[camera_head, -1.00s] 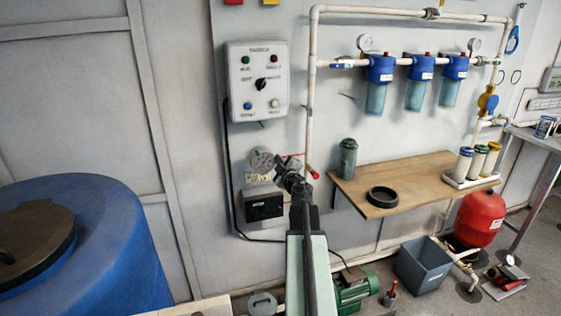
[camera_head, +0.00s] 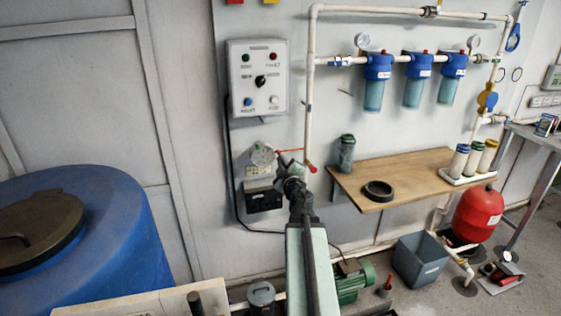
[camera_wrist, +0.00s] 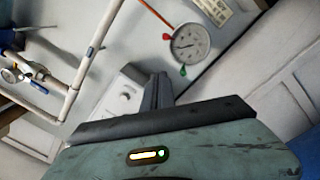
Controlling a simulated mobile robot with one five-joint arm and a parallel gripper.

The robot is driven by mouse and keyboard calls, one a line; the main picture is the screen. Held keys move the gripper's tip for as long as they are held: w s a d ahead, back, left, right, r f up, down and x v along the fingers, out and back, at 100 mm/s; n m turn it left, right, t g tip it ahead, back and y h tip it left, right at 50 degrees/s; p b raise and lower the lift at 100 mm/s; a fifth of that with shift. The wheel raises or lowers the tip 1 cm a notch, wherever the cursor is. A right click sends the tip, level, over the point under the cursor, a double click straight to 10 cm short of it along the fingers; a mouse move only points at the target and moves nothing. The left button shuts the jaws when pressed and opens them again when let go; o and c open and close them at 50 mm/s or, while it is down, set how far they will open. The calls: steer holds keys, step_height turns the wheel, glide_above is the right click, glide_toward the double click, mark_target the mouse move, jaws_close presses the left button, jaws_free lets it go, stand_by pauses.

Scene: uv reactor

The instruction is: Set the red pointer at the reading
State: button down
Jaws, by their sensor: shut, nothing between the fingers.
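A round white gauge (camera_wrist: 190,42) with a dark needle is on the wall in the wrist view. A small red tab (camera_wrist: 167,37) sits at its left rim and a green tab (camera_wrist: 183,71) at its lower rim. The exact dial reading is too small to tell. In the head view the gauge (camera_head: 262,155) is partly beside my gripper (camera_head: 284,160), on its left. In the wrist view my gripper (camera_wrist: 160,90) is shut and empty, below the gauge in the picture and apart from it.
A thin red-orange strip (camera_wrist: 156,13) runs to the gauge. A control box (camera_head: 258,78) hangs above the gauge, and a dark box (camera_head: 264,197) is below it. A white pipe (camera_head: 309,110) with a red-handled valve stands to the right. A blue tank (camera_head: 120,240) fills the left.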

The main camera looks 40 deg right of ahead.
steer(key=s+d+f+m+b, duration=0.2)
steer(key=d+f+m+b, duration=0.2)
steer(key=m, duration=1.3)
steer(key=s+d+f+m+b, duration=0.2)
steer(key=d+f+m+b, duration=0.1)
steer(key=m, duration=1.3)
steer(key=w+d+r+p, duration=0.1)
steer(key=w+d+p, duration=0.1)
steer(key=w, duration=0.9)
steer(key=shift+w+r+y, duration=0.2)
steer(key=shift+r+y, duration=0.05)
steer(key=shift+y, duration=0.15)
